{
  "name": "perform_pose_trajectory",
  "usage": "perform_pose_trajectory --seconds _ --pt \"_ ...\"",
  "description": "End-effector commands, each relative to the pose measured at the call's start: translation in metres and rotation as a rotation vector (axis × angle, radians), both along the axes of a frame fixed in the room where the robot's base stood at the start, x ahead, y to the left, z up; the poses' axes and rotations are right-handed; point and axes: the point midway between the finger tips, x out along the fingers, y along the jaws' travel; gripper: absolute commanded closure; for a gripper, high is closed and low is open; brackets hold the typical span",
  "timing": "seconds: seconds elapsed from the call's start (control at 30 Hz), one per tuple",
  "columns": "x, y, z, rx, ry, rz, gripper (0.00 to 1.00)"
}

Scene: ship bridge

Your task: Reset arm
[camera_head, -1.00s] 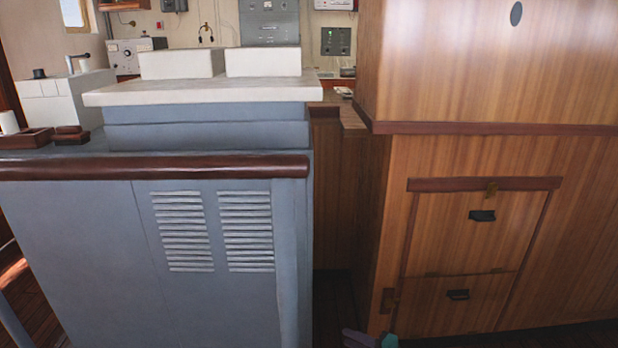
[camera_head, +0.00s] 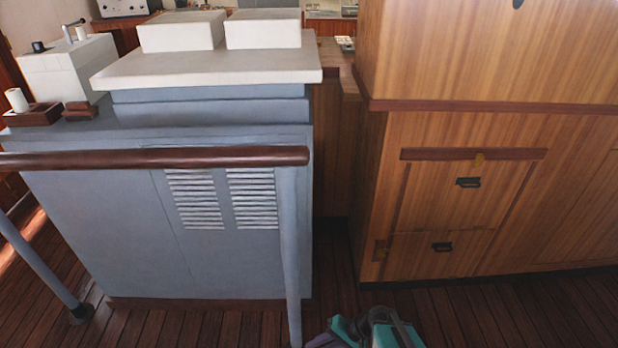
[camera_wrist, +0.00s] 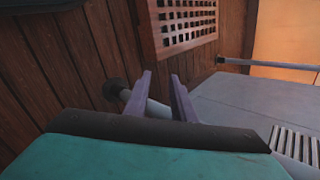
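My gripper (camera_wrist: 161,80) shows in the wrist view as two purple fingers standing apart, with nothing held between them. A grey post of the railing passes behind the fingers, its round dark foot (camera_wrist: 115,88) on the plank floor to the left. In the head view, part of my arm (camera_head: 372,330), teal, grey and purple, shows low at the bottom edge, in front of the floor between the console and the wooden cabinet. The fingertips cannot be made out there.
A blue-grey console (camera_head: 110,220) with louvred vents stands at left, behind a railing with a brown handrail (camera_head: 150,158). A wooden cabinet (camera_head: 560,190) with black handles stands at right. Plank floor (camera_head: 480,318) is open in front. A square-holed grating (camera_wrist: 185,22) shows in the wrist view.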

Motion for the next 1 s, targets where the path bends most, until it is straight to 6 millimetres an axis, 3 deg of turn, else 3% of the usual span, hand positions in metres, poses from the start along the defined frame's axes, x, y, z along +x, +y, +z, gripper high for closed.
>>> perform_pose_trajectory --seconds 0.03,0.2,0.5,0.8,1.0 --pt "-0.015 -0.001 0.008 -0.034 0.023 0.040 0.77" --pt "-0.062 -0.015 0.003 -0.163 0.101 0.172 0.77" --pt "-0.122 -0.069 -0.013 -0.409 0.213 0.360 0.77" --pt "-0.141 -0.131 -0.018 -0.640 0.285 0.462 0.77" --pt "-0.144 -0.142 -0.017 -0.690 0.315 0.445 0.77"
